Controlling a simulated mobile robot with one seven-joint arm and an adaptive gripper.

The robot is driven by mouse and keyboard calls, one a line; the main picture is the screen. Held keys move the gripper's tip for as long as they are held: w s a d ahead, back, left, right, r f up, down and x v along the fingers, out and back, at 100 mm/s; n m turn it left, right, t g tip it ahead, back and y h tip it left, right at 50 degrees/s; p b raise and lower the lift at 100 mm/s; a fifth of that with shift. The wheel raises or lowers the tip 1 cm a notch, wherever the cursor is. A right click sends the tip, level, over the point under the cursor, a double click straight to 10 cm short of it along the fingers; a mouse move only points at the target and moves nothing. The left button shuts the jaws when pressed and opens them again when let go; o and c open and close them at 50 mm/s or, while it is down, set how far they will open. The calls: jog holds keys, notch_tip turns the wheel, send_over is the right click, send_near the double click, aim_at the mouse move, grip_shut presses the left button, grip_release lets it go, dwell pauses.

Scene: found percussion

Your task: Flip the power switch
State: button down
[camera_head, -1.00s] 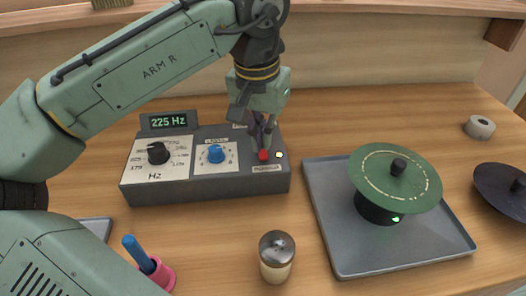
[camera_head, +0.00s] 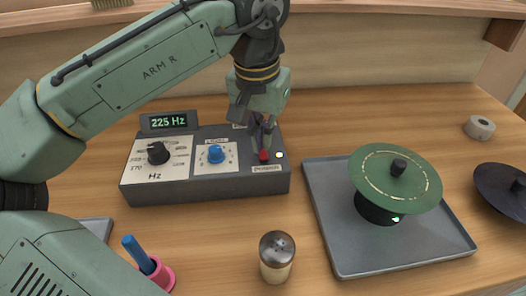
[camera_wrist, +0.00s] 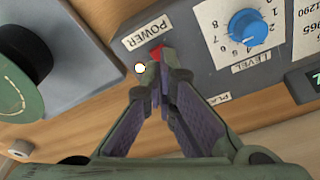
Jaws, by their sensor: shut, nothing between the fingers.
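The red power switch (camera_head: 264,156) sits at the right end of the grey control box (camera_head: 205,185). A small light (camera_head: 279,155) beside it glows pale yellow. My gripper (camera_head: 264,148) is shut and empty, pointing down with its fingertips at the switch. In the wrist view my fingertips (camera_wrist: 157,66) overlap the switch (camera_wrist: 157,52), covering part of it; I cannot tell whether they touch. The POWER label (camera_wrist: 146,33) lies just past the switch.
The box also has a black Hz knob (camera_head: 158,153) and a blue LEVEL knob (camera_head: 216,153). A grey tray (camera_head: 325,225) with a green disc (camera_head: 395,180) on a dark base stands to the right. A shaker (camera_head: 277,257) and a pink cup (camera_head: 160,276) stand in front.

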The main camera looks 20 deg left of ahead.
aim_at(263, 156)
jog(key=shift+f+b, duration=0.65)
jog(key=shift+f, duration=0.6)
dwell(0.3)
jog(key=shift+r, duration=0.1)
notch_tip(263, 156, up, 5)
jog(key=p, duration=0.4)
jog(key=shift+p, duration=0.3)
jog(key=shift+r+p, duration=0.35)
jog(key=shift+r, duration=0.6)
